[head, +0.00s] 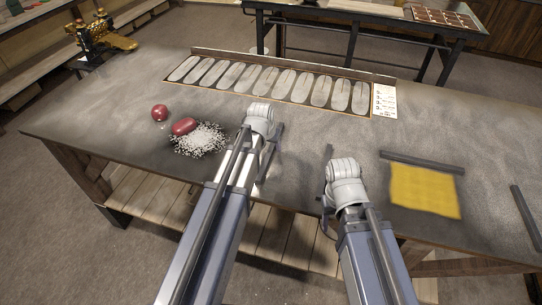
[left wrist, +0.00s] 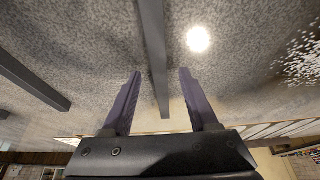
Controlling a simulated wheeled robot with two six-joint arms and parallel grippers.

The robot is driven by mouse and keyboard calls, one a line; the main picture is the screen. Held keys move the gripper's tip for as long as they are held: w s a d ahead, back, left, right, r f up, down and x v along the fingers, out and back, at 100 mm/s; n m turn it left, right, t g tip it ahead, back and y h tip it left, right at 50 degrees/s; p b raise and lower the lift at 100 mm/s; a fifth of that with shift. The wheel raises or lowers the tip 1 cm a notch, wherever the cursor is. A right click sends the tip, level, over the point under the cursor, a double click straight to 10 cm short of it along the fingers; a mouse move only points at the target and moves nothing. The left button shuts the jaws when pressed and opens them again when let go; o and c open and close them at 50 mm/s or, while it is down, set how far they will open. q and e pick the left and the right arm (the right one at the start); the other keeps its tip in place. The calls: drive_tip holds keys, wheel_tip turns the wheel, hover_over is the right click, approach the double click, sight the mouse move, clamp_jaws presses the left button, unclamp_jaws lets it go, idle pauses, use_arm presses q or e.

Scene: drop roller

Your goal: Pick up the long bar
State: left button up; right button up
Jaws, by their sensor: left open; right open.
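A dark grey bar (left wrist: 153,50) runs between the two fingers of my open left gripper (left wrist: 160,76) in the left wrist view. No contact with it shows, and its upper end is cut off by the frame. In the head view my left gripper (head: 262,125) is over the table, with this bar (head: 276,145) partly behind it. A second bar (left wrist: 32,82) lies left of the fingers and shows in the head view (head: 327,160) beside my right gripper (head: 344,185). More bars lie behind the yellow sheet (head: 428,162) and at the right edge (head: 525,211). Which is longest is unclear.
A yellow sheet (head: 425,190) lies right of my right gripper. A red ball (head: 159,113), a red roller-like piece (head: 185,126) and a speckled white pile (head: 200,140) lie left. A panel of grey ovals (head: 270,82) lines the back. The table (head: 440,130) is clear at back right.

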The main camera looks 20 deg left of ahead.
use_arm(q)
drive_tip(key=shift+w+f, duration=0.2)
drive_tip(key=shift+f, duration=0.35)
drive_tip(key=shift+r, duration=0.1)
clamp_jaws()
